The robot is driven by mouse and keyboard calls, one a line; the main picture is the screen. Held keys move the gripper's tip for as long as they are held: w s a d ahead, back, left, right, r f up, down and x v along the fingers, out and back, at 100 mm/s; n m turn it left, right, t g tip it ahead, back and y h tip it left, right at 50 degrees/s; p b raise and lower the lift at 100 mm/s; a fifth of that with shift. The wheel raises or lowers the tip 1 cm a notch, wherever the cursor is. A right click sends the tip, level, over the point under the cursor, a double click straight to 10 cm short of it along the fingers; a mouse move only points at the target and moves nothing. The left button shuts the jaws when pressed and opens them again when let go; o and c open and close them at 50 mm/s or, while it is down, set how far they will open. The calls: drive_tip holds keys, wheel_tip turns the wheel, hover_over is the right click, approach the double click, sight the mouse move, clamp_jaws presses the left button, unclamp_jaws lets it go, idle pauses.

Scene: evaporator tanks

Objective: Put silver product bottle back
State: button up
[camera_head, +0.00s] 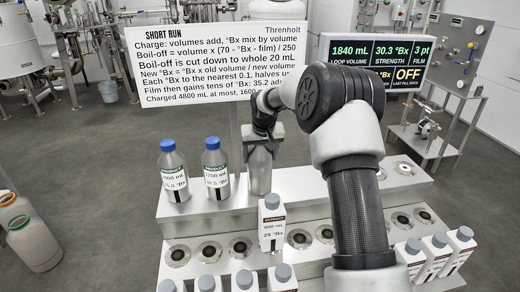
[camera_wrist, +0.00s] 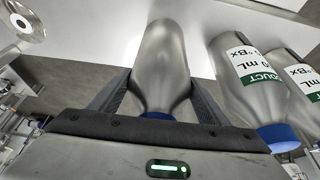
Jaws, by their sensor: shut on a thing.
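A silver product bottle (camera_head: 259,174) stands upright between my gripper's fingers, at or just over the upper step of the grey rack (camera_head: 310,185). My gripper (camera_head: 262,142) is shut on it near its neck. In the wrist view the silver body (camera_wrist: 162,55) lies between the two dark fingers, with part of its blue cap showing. Its side turned to the cameras shows no label. I cannot tell whether its base touches the rack. Two more silver bottles with blue caps and green PRODUCT labels, a nearer one (camera_head: 215,170) and a far-left one (camera_head: 174,172), stand to its left.
A white EXTRACT bottle (camera_head: 272,228) with a grey cap stands on the step in front. Several white bottles stand lower down and at right (camera_head: 437,255). Empty round seats (camera_head: 299,239) line the steps. A sign (camera_head: 215,55) and a display (camera_head: 385,62) rise behind.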

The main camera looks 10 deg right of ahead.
drive_tip(key=shift+r, duration=0.1)
drive_tip(key=o, duration=2.1)
